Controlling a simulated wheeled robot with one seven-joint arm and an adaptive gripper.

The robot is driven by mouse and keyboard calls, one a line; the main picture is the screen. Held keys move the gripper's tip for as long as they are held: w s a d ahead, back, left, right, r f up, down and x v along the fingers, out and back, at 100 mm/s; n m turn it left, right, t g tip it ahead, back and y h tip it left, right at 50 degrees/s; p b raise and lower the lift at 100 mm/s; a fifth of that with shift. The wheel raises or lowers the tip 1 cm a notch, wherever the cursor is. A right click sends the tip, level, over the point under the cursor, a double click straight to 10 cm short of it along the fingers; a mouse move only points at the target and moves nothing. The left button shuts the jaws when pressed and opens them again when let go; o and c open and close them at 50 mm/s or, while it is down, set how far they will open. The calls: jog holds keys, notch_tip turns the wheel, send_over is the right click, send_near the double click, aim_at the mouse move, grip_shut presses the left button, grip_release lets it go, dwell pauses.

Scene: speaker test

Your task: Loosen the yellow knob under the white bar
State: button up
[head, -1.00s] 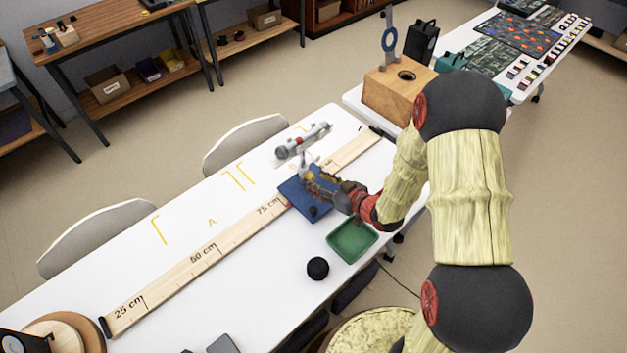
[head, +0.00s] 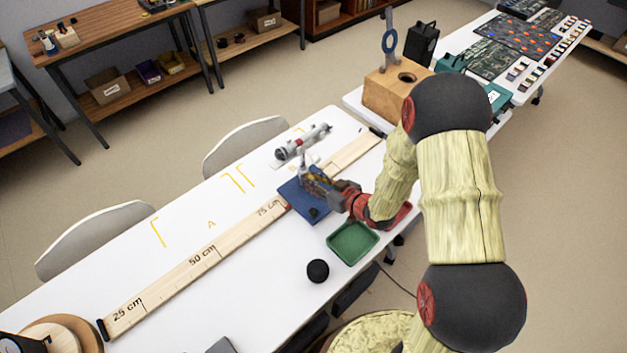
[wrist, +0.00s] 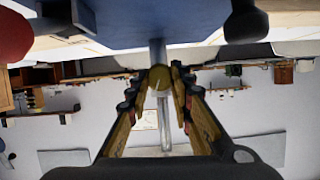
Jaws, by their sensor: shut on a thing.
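A blue stand base (head: 296,199) sits on the white table across the long ruler; its underside-up image fills the top of the wrist view (wrist: 150,22). A grey rod (wrist: 157,52) rises from it. A whitish bar (head: 303,142) with a dark end lies tilted at the rod's top in the head view. The yellow knob (wrist: 159,77) is on the rod, between my fingertips in the wrist view. My gripper (wrist: 160,88), also in the head view (head: 312,181), is shut on the knob. The knob is hidden by the fingers in the head view.
A wooden block (head: 385,103) stands behind my arm. The long ruler (head: 200,256) runs along the table. The table's left part is mostly clear.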

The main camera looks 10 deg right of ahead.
grip_shut()
jog(key=shift+n+h+b, duration=0.3)
jog(key=shift+n+b, duration=0.2)
jog(key=shift+b, duration=0.2)
jog(key=o, duration=0.7)
grip_release()
jog(key=v, duration=1.2)
